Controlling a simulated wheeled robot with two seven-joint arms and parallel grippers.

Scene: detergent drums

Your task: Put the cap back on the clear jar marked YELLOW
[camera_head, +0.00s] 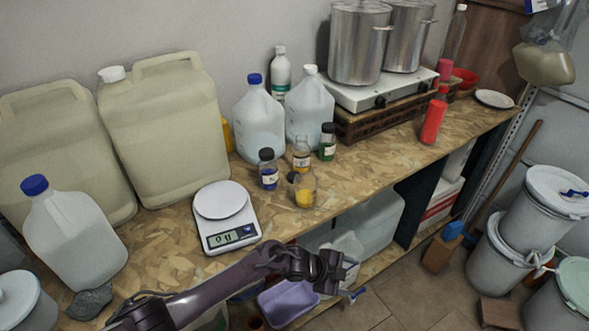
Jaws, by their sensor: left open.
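Several small jars stand together in the middle of the wooden bench. The front clear jar (305,192) holds something yellow and shows no cap on top. A small dark cap-like piece (291,177) shows at its upper left; I cannot tell whether it touches the jar. Behind it stands a clear jar with an orange-brown label (301,154), also without a dark cap. A blue jar (268,172) and a green jar (327,144) have black caps. The label words are too small to read. My left gripper (350,277) is open and empty, in front of the bench edge. My right gripper is out of view.
A white scale (226,222) sits left of the jars. Large jugs (258,125) and canisters (165,135) stand behind and left. A hotplate (375,92) with steel pots and a red bottle (433,118) are at right. The bench right of the jars is clear.

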